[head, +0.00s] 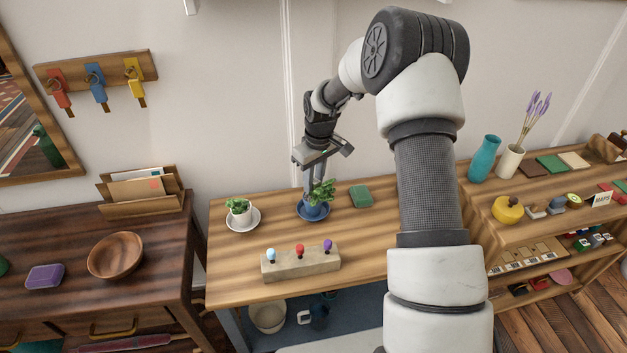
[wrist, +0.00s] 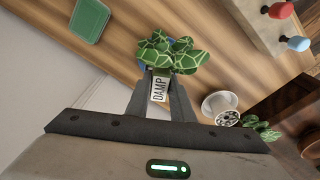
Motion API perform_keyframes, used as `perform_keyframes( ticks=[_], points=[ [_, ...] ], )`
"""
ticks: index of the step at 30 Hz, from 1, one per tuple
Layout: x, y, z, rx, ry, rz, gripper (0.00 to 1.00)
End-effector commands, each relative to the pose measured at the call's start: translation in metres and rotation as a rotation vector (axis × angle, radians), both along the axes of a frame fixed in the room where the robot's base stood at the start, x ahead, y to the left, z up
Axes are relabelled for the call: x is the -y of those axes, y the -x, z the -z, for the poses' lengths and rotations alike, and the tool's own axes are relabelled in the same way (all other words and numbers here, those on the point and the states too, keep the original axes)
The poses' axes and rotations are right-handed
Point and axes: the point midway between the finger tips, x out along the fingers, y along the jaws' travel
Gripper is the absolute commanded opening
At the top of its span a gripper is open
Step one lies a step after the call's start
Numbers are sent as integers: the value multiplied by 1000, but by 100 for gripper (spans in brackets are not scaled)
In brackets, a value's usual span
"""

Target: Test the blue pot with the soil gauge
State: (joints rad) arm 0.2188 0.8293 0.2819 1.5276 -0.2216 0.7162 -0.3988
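The blue pot (head: 314,211) holds a leafy green plant (head: 322,192) and stands on a blue saucer (head: 301,214) on the plank-topped table. My gripper (head: 315,186) points down over the pot, close beside the leaves. In the wrist view the fingers (wrist: 161,83) are close together around a white tag, the face of the soil gauge (wrist: 158,90), which reads DAMP. The gauge's lower end is hidden by leaves and fingers, so I cannot see how deep it reaches. Leaves (wrist: 172,53) cover most of the pot in the wrist view.
A white potted plant (head: 240,210) on a saucer stands to the left. A green box (head: 360,196) lies to the right. In front is a block (head: 300,263) with light-blue, red and purple knobs. Bare tabletop lies between the block and the pots.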

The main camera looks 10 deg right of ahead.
Motion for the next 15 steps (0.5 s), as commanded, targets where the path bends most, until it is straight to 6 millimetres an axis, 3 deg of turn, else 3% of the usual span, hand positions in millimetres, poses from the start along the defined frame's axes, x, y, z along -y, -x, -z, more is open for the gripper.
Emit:
perform_keyframes(
  ticks=[1,3,15],
  points=[
    [0,0,-1,0,0,0,30],
    [0,0,-1,0,0,0,41],
    [1,0,-8,0,1,1,41]
  ],
)
